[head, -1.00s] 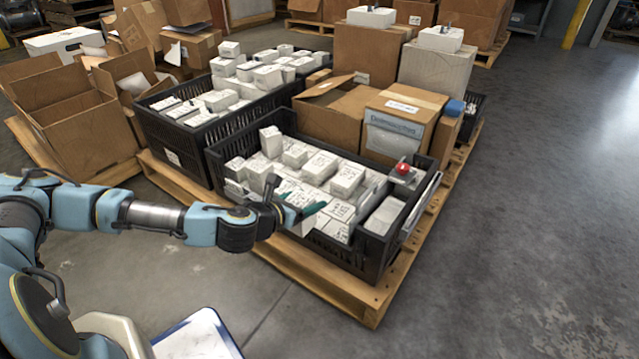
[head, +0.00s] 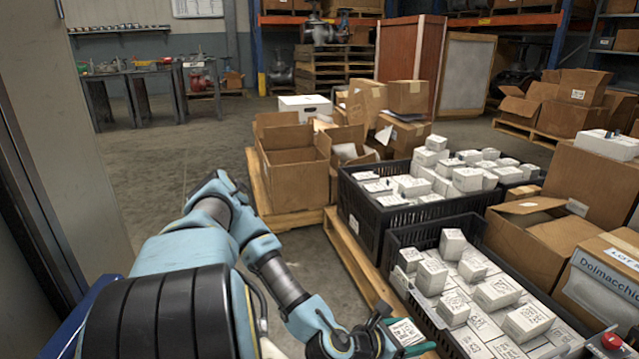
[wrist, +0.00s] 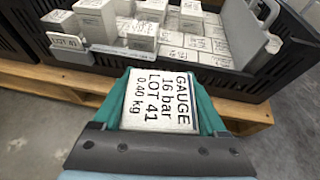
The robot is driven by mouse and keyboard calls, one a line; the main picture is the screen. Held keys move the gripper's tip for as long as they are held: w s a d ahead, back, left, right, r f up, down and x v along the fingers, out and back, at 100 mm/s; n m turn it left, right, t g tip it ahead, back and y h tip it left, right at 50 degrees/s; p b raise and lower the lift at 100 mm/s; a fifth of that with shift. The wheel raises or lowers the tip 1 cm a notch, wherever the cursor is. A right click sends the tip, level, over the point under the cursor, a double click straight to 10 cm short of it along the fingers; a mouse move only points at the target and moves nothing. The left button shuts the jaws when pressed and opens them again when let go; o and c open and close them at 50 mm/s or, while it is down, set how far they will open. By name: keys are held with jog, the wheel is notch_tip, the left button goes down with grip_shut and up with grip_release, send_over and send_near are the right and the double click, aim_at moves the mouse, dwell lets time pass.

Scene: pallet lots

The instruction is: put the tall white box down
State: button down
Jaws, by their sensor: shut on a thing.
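My gripper (head: 402,338) is shut on a white box (wrist: 160,101), its green fingers on either side of it. That crate holds many white boxes, some standing upright (head: 452,244). In the wrist view the crate wall (wrist: 215,75) lies beyond the held box.
A second black crate (head: 352,207) of white boxes stands behind. Open cardboard boxes (head: 292,165) sit on a pallet to the left. A red button (head: 611,341) is at the near crate's right end. Bare floor (head: 150,190) lies left of the pallets.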

jog(key=w+a+r+n+t+y+p, duration=0.15)
jog(key=w+a+n+t+y, duration=0.55)
jog(key=w+a, duration=0.9)
jog(key=w+a+r+n+t+y+p, duration=0.1)
jog(key=w+a+r+n+y, duration=0.25)
jog(key=a, duration=0.45)
jog(key=w+a+r+n+t+y+p, duration=0.1)
jog(key=w+a+r+n+y, duration=0.15)
jog(key=w+a+r, duration=0.4)
notch_tip(320, 180, up, 37)
jog(key=s+a+p, duration=0.1)
jog(key=a+p, duration=0.1)
jog(key=p, duration=3.6)
jog(key=shift+s+a+n, duration=0.15)
jog(key=shift+a+n, duration=0.15)
